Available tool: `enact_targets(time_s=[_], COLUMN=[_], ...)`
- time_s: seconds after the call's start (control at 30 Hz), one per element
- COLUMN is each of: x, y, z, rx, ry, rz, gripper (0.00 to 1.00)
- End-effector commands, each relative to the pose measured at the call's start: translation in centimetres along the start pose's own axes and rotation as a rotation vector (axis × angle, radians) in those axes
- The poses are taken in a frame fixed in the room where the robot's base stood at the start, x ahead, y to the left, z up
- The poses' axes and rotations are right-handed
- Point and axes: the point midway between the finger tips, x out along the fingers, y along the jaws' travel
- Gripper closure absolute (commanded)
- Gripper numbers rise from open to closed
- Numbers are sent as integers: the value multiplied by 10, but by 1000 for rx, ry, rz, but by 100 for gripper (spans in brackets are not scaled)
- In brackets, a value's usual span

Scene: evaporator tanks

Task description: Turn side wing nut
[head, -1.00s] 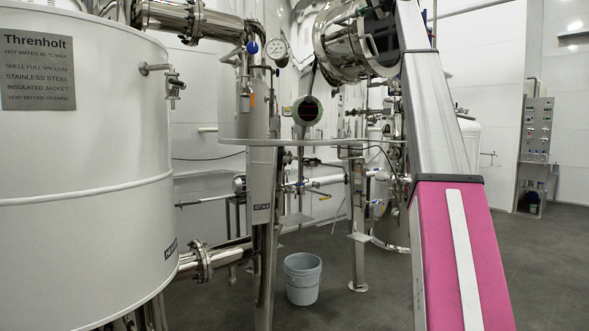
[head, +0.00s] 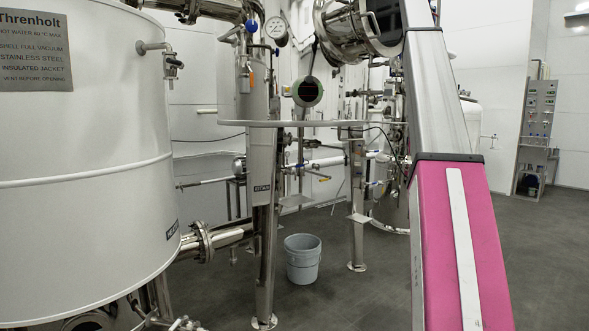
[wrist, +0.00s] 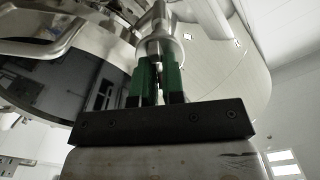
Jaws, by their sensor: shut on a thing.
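My gripper (wrist: 157,80) shows in the wrist view, with two green fingers on a dark bar. The fingers are shut on a bright metal piece, the side wing nut (wrist: 157,64), at the end of a shiny round fitting. The fingers hide most of the nut, so I cannot tell its angle. The fitting joins the side of a large polished steel vessel (wrist: 100,72). In the head view my gripper and the nut are not in view.
In the head view a white Threnholt tank (head: 80,130) stands at the left. A grey bucket (head: 302,258) stands on the floor below pipes. A control panel (head: 538,110) is at the far right. A curved steel handle (wrist: 35,45) is near the vessel's left side.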

Motion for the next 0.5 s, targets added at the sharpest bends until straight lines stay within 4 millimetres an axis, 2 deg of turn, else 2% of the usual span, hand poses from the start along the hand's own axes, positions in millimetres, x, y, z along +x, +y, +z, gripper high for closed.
enact_targets(time_s=[0.2, 0.5], x=[-1, -1], y=[1, 1], z=[2, 2], rx=[-141, -156], ry=[-2, -2], rz=[1, 1], gripper=[100, 100])
